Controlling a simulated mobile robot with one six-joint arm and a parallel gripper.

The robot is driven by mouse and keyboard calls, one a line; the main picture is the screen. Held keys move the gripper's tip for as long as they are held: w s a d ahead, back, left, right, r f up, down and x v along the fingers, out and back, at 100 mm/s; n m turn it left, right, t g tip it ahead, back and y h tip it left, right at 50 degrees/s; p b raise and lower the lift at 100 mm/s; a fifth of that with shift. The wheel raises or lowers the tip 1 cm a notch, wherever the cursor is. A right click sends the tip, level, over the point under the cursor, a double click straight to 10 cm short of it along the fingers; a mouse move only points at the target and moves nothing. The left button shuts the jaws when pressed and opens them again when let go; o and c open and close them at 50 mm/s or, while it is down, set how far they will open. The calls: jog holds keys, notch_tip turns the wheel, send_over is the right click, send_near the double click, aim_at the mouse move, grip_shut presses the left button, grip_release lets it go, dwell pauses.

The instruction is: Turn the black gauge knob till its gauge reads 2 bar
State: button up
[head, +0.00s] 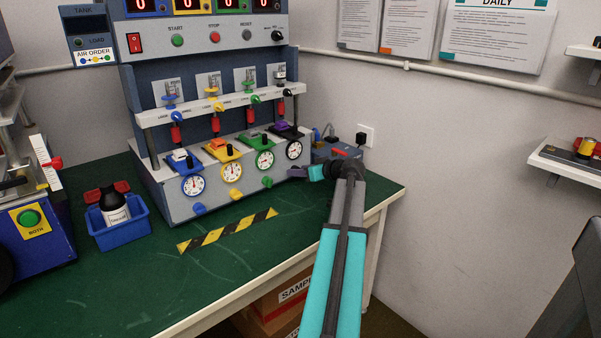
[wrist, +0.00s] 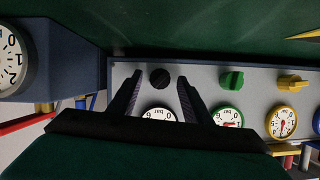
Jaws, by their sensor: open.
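The black gauge knob (wrist: 160,78) shows in the wrist view, between the two fingers of my gripper (wrist: 160,82). The fingers are open, one on each side of the knob, with a gap showing on both sides. The black-rimmed gauge (head: 293,149) is at the right end of the row in the head view. Its dial also shows upside down in the wrist view (wrist: 158,113), partly cut off by my gripper. I cannot read its needle clearly. In the head view my gripper (head: 302,173) is at the panel's lower right, and the knob cannot be made out clearly.
Left of it in the head view are a green knob (head: 267,181), a yellow knob (head: 236,194) and a blue knob (head: 199,208), each below its gauge. A grey-blue box (head: 335,150) stands close right of the panel.

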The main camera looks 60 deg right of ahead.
jog(key=shift+w+f, duration=0.1)
jog(key=shift+w, duration=0.05)
jog(key=c, duration=1)
jog(key=shift+a, duration=0.1)
jog(key=shift+c, duration=0.4)
